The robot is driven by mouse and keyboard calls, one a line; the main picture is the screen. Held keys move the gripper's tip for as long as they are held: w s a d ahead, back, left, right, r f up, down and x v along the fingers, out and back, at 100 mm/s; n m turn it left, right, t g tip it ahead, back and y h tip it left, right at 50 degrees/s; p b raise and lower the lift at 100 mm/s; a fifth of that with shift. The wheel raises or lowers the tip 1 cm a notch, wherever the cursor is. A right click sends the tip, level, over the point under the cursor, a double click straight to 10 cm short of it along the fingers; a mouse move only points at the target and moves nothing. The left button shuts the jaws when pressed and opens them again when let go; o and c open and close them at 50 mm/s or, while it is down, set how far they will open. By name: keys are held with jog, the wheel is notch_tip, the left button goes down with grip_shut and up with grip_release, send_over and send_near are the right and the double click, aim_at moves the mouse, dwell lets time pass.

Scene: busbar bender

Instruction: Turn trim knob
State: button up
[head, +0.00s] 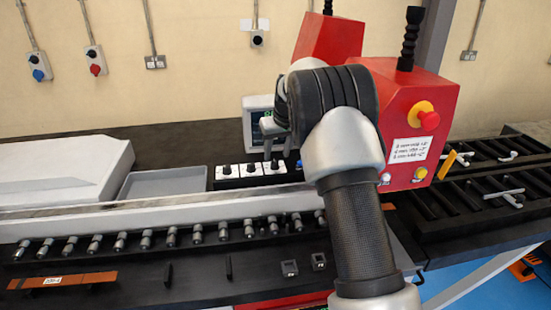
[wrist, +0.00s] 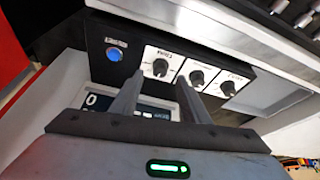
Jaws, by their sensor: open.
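Three black knobs on white plates sit in a row on a dark panel. The knob nearest the blue button (wrist: 160,67) shows in the wrist view; in the head view it is the right one (head: 275,166). The middle knob (wrist: 197,77) and the far knob (wrist: 228,88) sit beside it. The plate labels are too small and turned to read surely, so I cannot tell which is the trim knob. My gripper (wrist: 158,82) is open, its two fingers pointing at the knob nearest the button. Whether they touch it is unclear. In the head view my gripper (head: 276,150) is above that knob.
A blue button (wrist: 113,54) is beside the knobs. A small display (wrist: 97,103) is partly behind my fingers. A grey tray (head: 165,184) lies left of the knobs. A red housing (head: 420,95) with a red emergency button (head: 428,120) stands right of my arm.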

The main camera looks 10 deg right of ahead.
aim_at(275, 162)
jog(key=shift+x, duration=2.15)
jog(key=shift+c, duration=0.5)
jog(key=c, duration=0.9)
jog(key=m+h, duration=0.1)
jog(key=m, duration=0.2)
jog(key=shift+a, duration=0.2)
jog(key=shift+m+g+h+p, duration=0.3)
jog(key=shift+m+h+p, duration=0.5)
jog(key=shift+m, duration=1.6)
